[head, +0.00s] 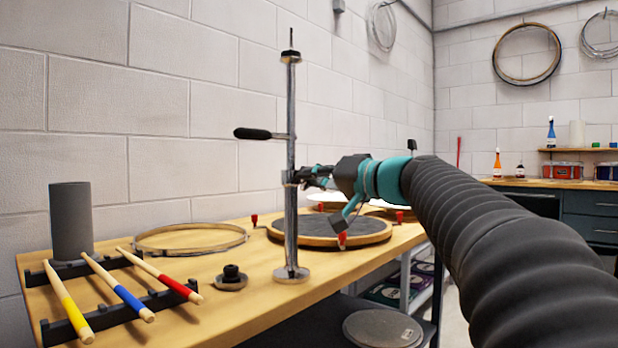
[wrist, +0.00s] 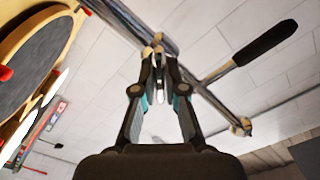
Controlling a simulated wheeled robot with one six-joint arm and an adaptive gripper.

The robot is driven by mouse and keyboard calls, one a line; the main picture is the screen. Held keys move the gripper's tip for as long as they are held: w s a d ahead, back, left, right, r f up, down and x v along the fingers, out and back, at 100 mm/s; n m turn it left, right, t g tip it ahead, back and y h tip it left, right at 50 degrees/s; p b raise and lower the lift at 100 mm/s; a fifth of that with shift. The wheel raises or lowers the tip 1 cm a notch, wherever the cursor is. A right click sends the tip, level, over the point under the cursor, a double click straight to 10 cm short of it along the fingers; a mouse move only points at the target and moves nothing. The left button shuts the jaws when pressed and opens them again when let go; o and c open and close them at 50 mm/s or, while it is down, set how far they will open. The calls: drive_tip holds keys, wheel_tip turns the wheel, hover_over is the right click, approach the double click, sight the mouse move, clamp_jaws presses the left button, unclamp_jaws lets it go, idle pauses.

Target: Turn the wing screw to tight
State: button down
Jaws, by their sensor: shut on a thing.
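The wing screw (wrist: 158,42) is a small pale metal piece on the side of a chrome upright post (head: 291,215), partly hidden by the fingers. My gripper (wrist: 158,58) is shut on the wing screw, and in the head view my gripper (head: 303,177) reaches the post from the right at mid-height. The post stands upright on a round metal base on the wooden bench. A lever with a black grip (head: 253,134) sticks out to the left above the gripper. It also shows on the right in the wrist view.
A round drum pad (head: 330,232) with red clamps lies behind the post. A rack (head: 66,331) with yellow, blue and red sticks, a grey cylinder (head: 71,222) and a hoop (head: 190,239) sit at left. A small black knob (head: 231,276) lies near the post base.

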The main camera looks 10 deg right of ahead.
drive_tip(key=m+p, duration=0.1)
drive_tip(key=m, duration=0.6)
drive_tip(key=m+p, duration=0.3)
drive_tip(key=m, duration=0.3)
drive_tip(key=shift+m, duration=0.3)
drive_tip(key=m+p, duration=0.2)
drive_tip(key=m, duration=0.1)
drive_tip(key=shift+m+p, duration=0.3)
drive_tip(key=shift+p, duration=0.1)
drive_tip(key=m+p, duration=0.2)
drive_tip(key=m, duration=0.1)
drive_tip(key=shift+m+p, duration=0.3)
drive_tip(key=shift+p, duration=0.05)
drive_tip(key=m+p, duration=0.2)
drive_tip(key=m, duration=0.1)
drive_tip(key=shift+f, duration=0.15)
drive_tip(key=shift+a+f+m+p, duration=0.15)
drive_tip(key=shift+m+p, duration=0.3)
drive_tip(key=shift+m, duration=1.25)
drive_tip(key=c, duration=1.2)
unclamp_jaws()
drive_tip(key=shift+s, duration=0.1)
